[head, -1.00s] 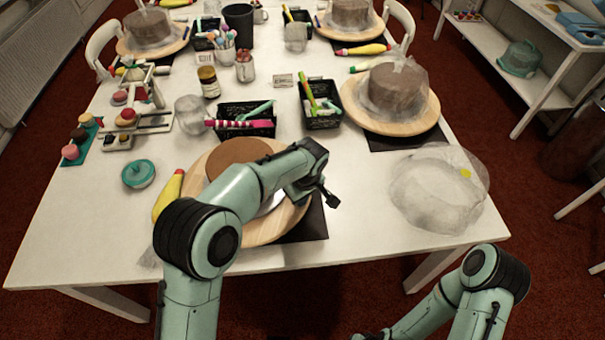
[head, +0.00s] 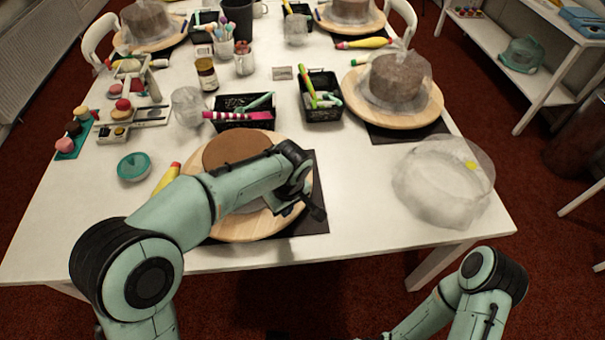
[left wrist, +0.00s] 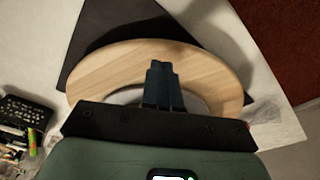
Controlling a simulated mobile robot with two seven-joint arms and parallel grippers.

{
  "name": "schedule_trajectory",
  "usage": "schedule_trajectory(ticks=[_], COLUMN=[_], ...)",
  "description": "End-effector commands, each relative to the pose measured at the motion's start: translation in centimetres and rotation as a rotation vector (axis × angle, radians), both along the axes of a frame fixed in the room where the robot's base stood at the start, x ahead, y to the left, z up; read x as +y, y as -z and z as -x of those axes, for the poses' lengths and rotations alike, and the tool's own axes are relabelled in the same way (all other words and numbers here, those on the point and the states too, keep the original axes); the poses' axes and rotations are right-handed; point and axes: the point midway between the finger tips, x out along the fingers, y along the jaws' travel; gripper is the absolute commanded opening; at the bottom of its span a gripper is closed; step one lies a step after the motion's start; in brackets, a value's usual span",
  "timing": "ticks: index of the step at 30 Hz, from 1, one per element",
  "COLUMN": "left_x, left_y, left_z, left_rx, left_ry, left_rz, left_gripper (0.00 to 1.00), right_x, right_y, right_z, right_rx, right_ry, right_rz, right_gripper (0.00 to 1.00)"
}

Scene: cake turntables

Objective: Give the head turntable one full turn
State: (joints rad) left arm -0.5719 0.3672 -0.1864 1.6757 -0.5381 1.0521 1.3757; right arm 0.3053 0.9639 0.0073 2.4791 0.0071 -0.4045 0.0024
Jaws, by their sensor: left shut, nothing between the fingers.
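The head turntable (head: 240,229) is a round pale wooden plate at the near end of the table, on a dark mat (head: 316,222). A brown round cake (head: 228,149) stands on it, partly hidden by my left arm. My left gripper (head: 318,213) is at the right near edge of the turntable, with its fingers pointing down and right. In the left wrist view, the shut, empty fingers (left wrist: 161,75) overlap the wooden plate (left wrist: 105,72); I cannot tell whether they touch it. My right forearm is at the lower right of the head view; its gripper is out of frame.
A crumpled clear plastic bag (head: 440,185) lies on the right. Black baskets (head: 243,124) of tools stand behind the turntable. A yellow-and-red tool (head: 168,178) and a teal bowl (head: 134,167) are on its left. Another bagged cake turntable (head: 410,115) stands at back right.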

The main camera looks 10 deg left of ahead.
Motion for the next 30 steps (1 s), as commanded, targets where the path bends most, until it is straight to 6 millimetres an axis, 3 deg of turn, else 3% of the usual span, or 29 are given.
schedule_trajectory(ticks=[3, 8, 18, 21, 30], left_x=[0.8, 1.6, 8.9, 10.1, 10.4], left_y=[0.1, -0.1, -0.1, -0.1, -0.1], left_z=[1.7, 2.4, 5.1, 5.5, 5.6], left_rx=[-0.001, -0.002, -0.001, -0.001, -0.001], left_ry=[-0.001, -0.003, -0.006, -0.003, -0.001], left_rz=[0.001, 0.0, 0.001, 0.001, -0.001], left_gripper=[0.0, 0.0, 0.0, 0.0, 0.0], right_x=[0.0, 0.0, 0.0, 0.0, 0.0], right_y=[0.7, 0.8, 1.5, 1.6, 1.6], right_z=[-0.4, -0.5, -0.3, -0.3, -0.3], right_rx=[-0.014, -0.017, -0.013, -0.013, -0.013], right_ry=[0.002, 0.002, 0.002, 0.002, 0.002], right_rz=[0.002, 0.002, 0.002, 0.002, 0.002], right_gripper=[0.43, 0.43, 0.43, 0.43, 0.43])
